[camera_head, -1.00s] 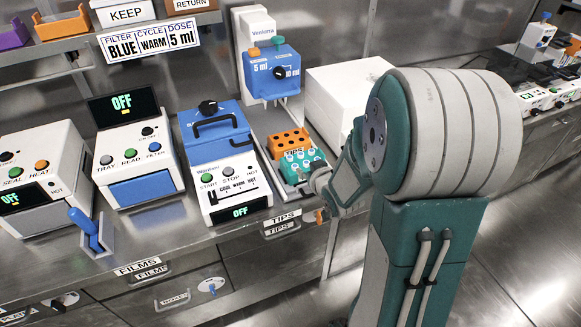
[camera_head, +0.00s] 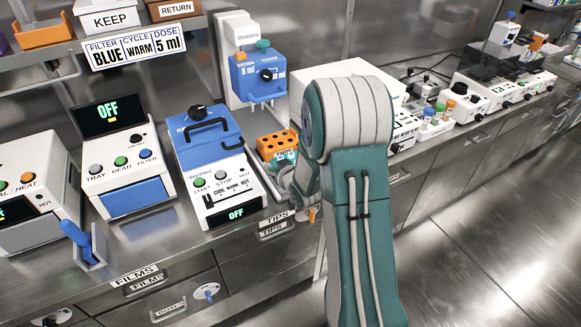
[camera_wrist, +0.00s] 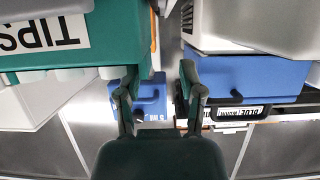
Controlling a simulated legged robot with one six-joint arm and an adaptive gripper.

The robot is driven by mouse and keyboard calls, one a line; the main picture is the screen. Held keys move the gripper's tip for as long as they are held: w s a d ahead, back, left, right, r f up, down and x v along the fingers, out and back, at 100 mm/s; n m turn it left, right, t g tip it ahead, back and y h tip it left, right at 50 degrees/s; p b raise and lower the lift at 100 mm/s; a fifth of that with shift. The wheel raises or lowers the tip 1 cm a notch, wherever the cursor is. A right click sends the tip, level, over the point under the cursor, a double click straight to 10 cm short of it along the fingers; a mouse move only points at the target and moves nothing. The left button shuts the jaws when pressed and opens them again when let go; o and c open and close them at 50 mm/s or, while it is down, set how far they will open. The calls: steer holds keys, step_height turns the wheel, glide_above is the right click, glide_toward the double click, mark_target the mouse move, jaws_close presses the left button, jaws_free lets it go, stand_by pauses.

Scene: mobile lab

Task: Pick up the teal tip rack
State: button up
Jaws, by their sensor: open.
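The teal tip rack (camera_head: 283,159) stands on the counter in front of the orange rack. In the head view my arm hides most of it. In the wrist view the teal tip rack (camera_wrist: 105,35) is large at the upper left, with an upside-down TIPS label. My gripper (camera_wrist: 160,78) is open, with nothing seen held between its fingers. Its left finger overlaps the rack's right edge in the picture; I cannot tell if they touch. In the head view the fingertips are hidden behind my arm.
The orange rack (camera_head: 268,148) is just behind the teal one. A blue-and-white device with START and STOP buttons (camera_head: 212,150) stands close on the left. A blue 5 ml dispenser (camera_head: 250,78) hangs behind. A white box (camera_head: 300,82) is at the right, partly behind my arm.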

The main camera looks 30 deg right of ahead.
steer(key=shift+w+d+f, duration=0.2)
steer(key=shift+w+f, duration=0.05)
steer(key=shift+w, duration=0.2)
steer(key=shift+w+d, duration=0.15)
steer(key=shift+d, duration=0.65)
steer(key=c, duration=0.4)
steer(key=shift+a, duration=0.2)
jaws_close()
steer(key=shift+a, duration=0.35)
